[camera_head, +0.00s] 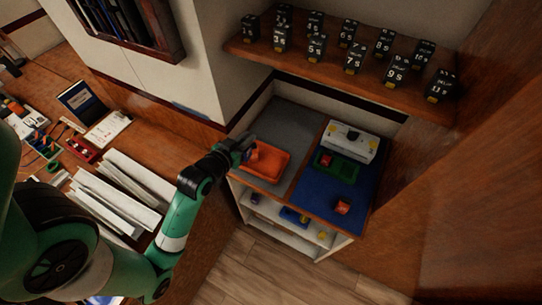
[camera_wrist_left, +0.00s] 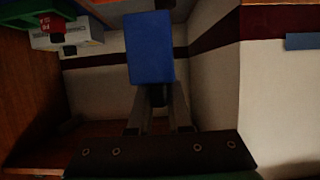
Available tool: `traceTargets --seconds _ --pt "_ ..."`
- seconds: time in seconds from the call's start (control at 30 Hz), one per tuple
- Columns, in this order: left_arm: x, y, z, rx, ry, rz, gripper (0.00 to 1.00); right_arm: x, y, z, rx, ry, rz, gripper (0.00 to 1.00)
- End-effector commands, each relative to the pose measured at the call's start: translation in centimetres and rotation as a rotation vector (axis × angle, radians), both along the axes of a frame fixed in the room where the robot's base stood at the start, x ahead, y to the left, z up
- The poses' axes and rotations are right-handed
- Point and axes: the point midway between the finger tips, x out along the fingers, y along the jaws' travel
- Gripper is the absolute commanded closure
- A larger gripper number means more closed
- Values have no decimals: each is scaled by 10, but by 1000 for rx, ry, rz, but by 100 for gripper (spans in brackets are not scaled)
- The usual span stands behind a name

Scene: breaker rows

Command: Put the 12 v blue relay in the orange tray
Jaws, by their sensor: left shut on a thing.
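My left gripper (camera_head: 243,148) is at the left edge of the orange tray (camera_head: 272,163), above the cabinet top. In the left wrist view the gripper (camera_wrist_left: 160,98) is shut on a blue block-shaped relay (camera_wrist_left: 150,48). Its voltage marking cannot be read. In the head view the relay is mostly hidden by the gripper, with only a small dark blue patch showing beside the tray. An orange edge of the tray shows at the top of the left wrist view (camera_wrist_left: 105,4). The tray's visible floor looks empty. My right gripper is in neither view.
A green tray (camera_head: 347,172) with a red piece and a white box (camera_head: 349,142) stand right of the orange tray. A red-orange cube (camera_head: 342,207) sits on the blue mat (camera_head: 318,196). Above, a wooden shelf (camera_head: 310,63) holds several black numbered blocks. White binders (camera_head: 112,205) lie left.

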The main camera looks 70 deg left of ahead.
Motion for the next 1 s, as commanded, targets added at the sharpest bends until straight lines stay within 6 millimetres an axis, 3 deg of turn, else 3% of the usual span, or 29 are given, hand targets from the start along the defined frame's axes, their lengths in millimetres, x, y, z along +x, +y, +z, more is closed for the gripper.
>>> traceTargets --seconds 0.07,0.13,0.33,0.6,0.8,1.0 --pt "27 -3 -15 4 -2 -9 100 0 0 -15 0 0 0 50" --pt "46 -5 -21 0 1 -8 100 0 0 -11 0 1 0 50" --pt "79 -6 -63 -1 2 -4 100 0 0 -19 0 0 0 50" --pt "90 -6 -76 -1 -1 0 100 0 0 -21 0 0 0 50" --pt "94 -7 -105 -1 4 -1 100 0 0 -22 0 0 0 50" --pt "94 -6 -110 -1 -1 -1 100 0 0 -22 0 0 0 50"
